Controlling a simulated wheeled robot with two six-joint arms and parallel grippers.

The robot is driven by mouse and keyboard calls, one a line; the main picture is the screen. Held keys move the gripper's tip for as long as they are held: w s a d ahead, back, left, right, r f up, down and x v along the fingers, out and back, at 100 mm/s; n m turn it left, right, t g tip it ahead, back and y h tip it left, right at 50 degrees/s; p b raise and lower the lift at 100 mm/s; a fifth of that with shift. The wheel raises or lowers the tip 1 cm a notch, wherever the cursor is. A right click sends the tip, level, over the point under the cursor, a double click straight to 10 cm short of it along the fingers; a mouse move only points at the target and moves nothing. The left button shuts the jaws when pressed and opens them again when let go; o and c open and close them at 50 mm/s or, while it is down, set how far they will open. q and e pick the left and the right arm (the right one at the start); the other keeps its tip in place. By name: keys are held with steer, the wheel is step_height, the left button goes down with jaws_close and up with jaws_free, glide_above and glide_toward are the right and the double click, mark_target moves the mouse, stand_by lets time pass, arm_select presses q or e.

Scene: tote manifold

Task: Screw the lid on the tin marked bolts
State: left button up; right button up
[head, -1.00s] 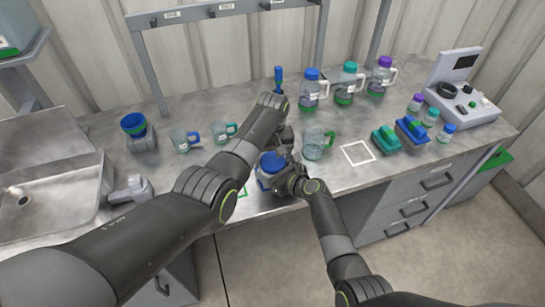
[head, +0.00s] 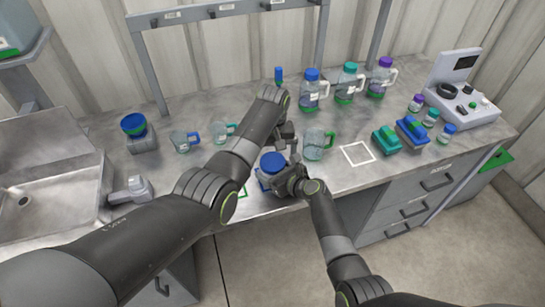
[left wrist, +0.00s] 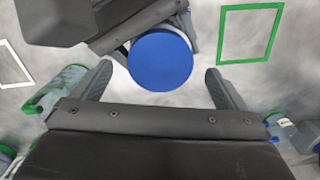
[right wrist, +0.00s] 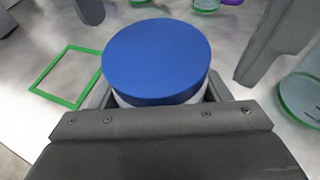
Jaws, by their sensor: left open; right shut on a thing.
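A tin with a round blue lid (head: 272,162) on top stands near the front edge of the bench. The lid also shows in the left wrist view (left wrist: 160,62) and in the right wrist view (right wrist: 157,58), where it looks level, with a pale body (right wrist: 190,98) just below it. My right gripper (head: 287,182) is shut on the tin, below the lid. My left gripper (head: 288,145) is open and empty, behind the lid and apart from it. The tin's marking cannot be read, and whether the lid is screwed tight cannot be told.
A green-handled mug (head: 317,146) stands just right of my grippers. A green outline (right wrist: 67,78) and a white outline (head: 358,153) mark the bench. Several bottles, teal and blue boxes (head: 411,130) and a control device (head: 463,98) stand right. Blue- and teal-handled mugs and a sink lie left.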

arm_select(q)
steer(key=shift+r, duration=1.2)
steer(key=shift+c, duration=0.3)
steer(key=shift+r+n, duration=1.2)
steer(key=shift+r, duration=0.5)
steer(key=shift+f, duration=4)
